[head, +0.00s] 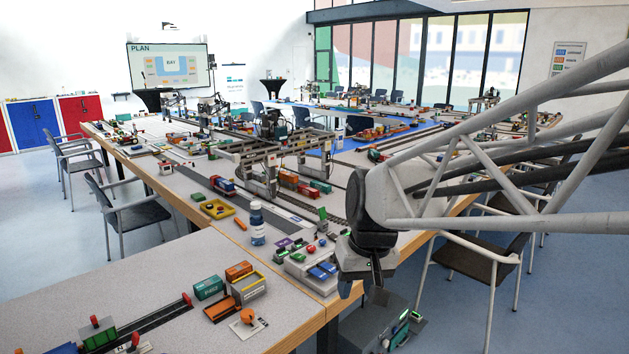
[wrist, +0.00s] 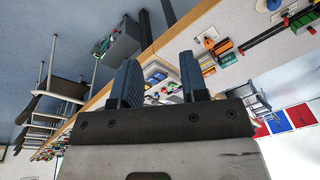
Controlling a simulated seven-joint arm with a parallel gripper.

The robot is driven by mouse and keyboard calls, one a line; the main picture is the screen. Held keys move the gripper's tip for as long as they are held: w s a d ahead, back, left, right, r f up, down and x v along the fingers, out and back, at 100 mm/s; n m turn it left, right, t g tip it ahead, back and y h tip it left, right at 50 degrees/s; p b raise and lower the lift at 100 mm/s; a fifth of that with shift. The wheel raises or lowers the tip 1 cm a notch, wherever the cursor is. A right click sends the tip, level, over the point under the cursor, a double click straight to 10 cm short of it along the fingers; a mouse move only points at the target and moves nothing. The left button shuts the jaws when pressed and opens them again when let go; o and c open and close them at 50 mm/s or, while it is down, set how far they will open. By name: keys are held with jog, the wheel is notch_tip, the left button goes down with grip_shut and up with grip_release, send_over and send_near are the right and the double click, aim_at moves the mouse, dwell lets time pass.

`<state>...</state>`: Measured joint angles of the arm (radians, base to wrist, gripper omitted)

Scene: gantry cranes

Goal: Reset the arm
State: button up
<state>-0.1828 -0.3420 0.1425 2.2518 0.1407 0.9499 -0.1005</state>
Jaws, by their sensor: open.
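In the wrist view, my gripper (wrist: 158,62) shows two dark blue ribbed fingers set apart. Nothing is between the fingers; the table edge and small coloured parts show beyond them. In the head view the fingertips are small and dark.
A gantry crane model (head: 262,155) stands on the long table. A white bottle (head: 257,224), a yellow tray (head: 217,209) and small containers (head: 238,271) are left of my gripper. A dark grey box (head: 372,325) is below it. A chair (head: 480,255) stands to the right.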

jog(key=s+d+f+m+h, duration=0.1)
jog(key=s+d, duration=0.4)
jog(key=s, duration=0.3)
jog(key=s+d+f+m+t, duration=0.1)
jog(key=s+d, duration=0.5)
jog(key=s, duration=0.2)
jog(key=shift+f+m+h, duration=0.2)
jog(key=shift+m+h, duration=0.1)
jog(key=shift+h, duration=0.1)
jog(key=shift+s, duration=0.1)
